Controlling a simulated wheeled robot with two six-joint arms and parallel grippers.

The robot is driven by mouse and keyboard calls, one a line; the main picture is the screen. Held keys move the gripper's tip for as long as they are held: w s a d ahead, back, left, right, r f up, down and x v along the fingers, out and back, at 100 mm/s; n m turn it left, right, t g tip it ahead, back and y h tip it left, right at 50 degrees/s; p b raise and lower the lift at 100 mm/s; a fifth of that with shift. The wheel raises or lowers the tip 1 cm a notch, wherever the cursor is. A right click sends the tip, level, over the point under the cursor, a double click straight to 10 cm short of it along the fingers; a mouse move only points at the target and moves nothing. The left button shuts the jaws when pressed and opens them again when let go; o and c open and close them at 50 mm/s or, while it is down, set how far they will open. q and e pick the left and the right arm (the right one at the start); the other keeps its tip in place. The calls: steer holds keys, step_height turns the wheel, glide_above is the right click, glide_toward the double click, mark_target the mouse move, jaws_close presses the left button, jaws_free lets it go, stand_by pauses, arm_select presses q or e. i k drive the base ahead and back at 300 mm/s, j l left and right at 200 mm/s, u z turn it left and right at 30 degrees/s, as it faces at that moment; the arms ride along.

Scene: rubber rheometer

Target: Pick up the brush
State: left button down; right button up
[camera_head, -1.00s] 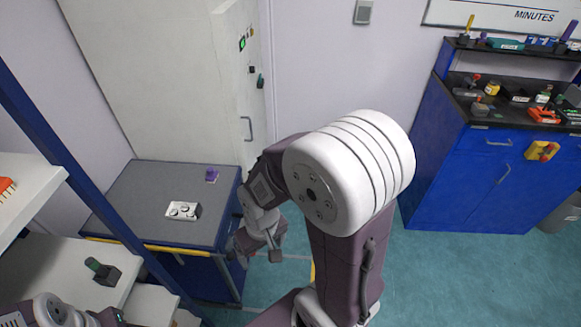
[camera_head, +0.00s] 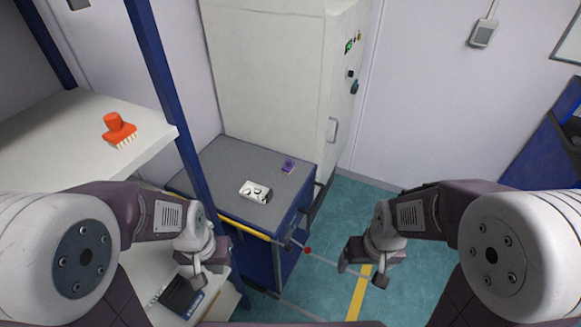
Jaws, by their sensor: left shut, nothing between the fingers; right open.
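An orange-red brush (camera_head: 118,130) with pale bristles stands on the white upper shelf (camera_head: 60,125) at the left. Its knob handle points up and its bristles face down. My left gripper (camera_head: 199,278) is shut and empty, below and to the right of the brush, well apart from it and lower in the picture, over the lower shelf area. My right gripper (camera_head: 362,274) is open and empty over the floor, right of the cart and far from the brush.
A blue shelf post (camera_head: 172,90) stands just right of the brush. A grey-topped cart (camera_head: 228,163) holds a white tray (camera_head: 255,191) and a purple item (camera_head: 288,166). A dark item (camera_head: 180,297) lies on the lower shelf. The upper shelf around the brush is clear.

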mark_target(289, 166)
steer(key=l+u, duration=0.15)
steer(key=l, duration=0.6)
steer(key=i+l+u, duration=0.1)
steer(key=l, duration=0.25)
steer(key=i+l+u, duration=0.1)
steer(key=i+l, duration=0.15)
steer(key=l, duration=0.15)
steer(key=i+l+u, duration=0.1)
steer(key=l, duration=0.3)
steer(key=i+l+u, duration=0.1)
steer(key=l, duration=0.3)
steer(key=i+l+u, duration=0.15)
steer(key=l, duration=0.25)
steer(key=i+l+u, duration=0.15)
steer(key=i, duration=0.25)
steer(key=i+u, duration=0.1)
steer(key=i, duration=0.3)
steer(key=i+l+u, duration=0.15)
steer(key=i+l, duration=0.1)
steer(key=i, duration=0.1)
